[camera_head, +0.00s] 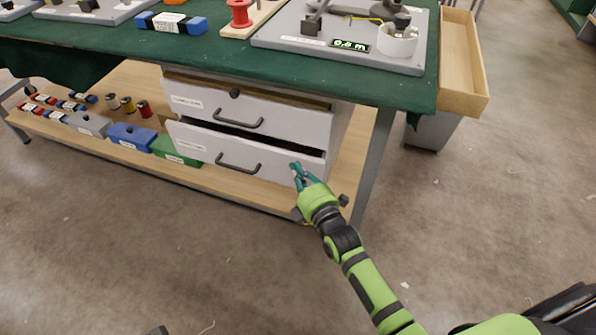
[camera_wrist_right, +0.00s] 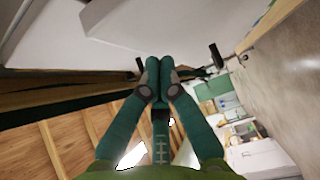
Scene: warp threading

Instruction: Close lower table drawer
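The lower table drawer (camera_head: 200,146) has a white front with a dark bar handle (camera_head: 239,165). It stands partly out, with a dark gap along its top edge. The upper drawer (camera_head: 205,103) above it also has a dark handle, and a strip of wood shows over its front. My right gripper (camera_head: 298,172) is at the right end of the lower drawer's front; I cannot tell whether it touches. In the right wrist view its fingers (camera_wrist_right: 159,75) are together and hold nothing visible, close to a pale panel (camera_wrist_right: 130,25). My left gripper is not in view.
The green-topped table (camera_head: 230,60) carries a grey board (camera_head: 385,62), a red spool (camera_head: 240,13) and a blue block. The lower shelf (camera_head: 270,192) holds spools and coloured boxes left of the drawers. A table leg (camera_head: 376,165) stands right of them. The floor in front is mostly clear.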

